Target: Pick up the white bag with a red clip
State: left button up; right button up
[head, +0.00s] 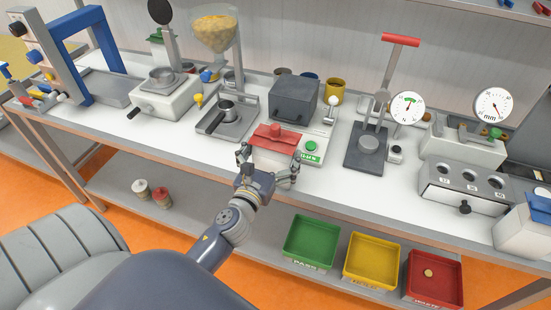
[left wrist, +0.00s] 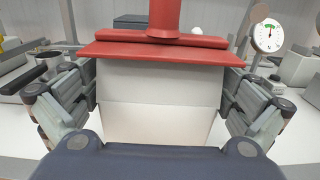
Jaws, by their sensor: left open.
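The white bag (head: 272,157) stands near the table's front edge in the middle of the head view, with the red clip (head: 276,135) along its top. In the left wrist view the bag's pale front (left wrist: 158,105) fills the centre, below the wide red clip (left wrist: 150,52). My left gripper (head: 268,164) is open, its fingers on either side of the bag. In the left wrist view the fingers flank the bag's sides; I cannot tell whether they touch it. My right gripper does not show.
A green button (head: 310,147) sits just right of the bag, and a dark grey box (head: 294,99) stands behind it. A pan device (head: 227,117) is to the left, a press with a red handle (head: 400,40) to the right. Green, yellow and red bins (head: 371,262) sit below.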

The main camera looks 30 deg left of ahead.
pick_arm(q)
jog(key=shift+w+a, duration=0.15)
jog(key=shift+w, duration=0.55)
jog(key=c, duration=1.2)
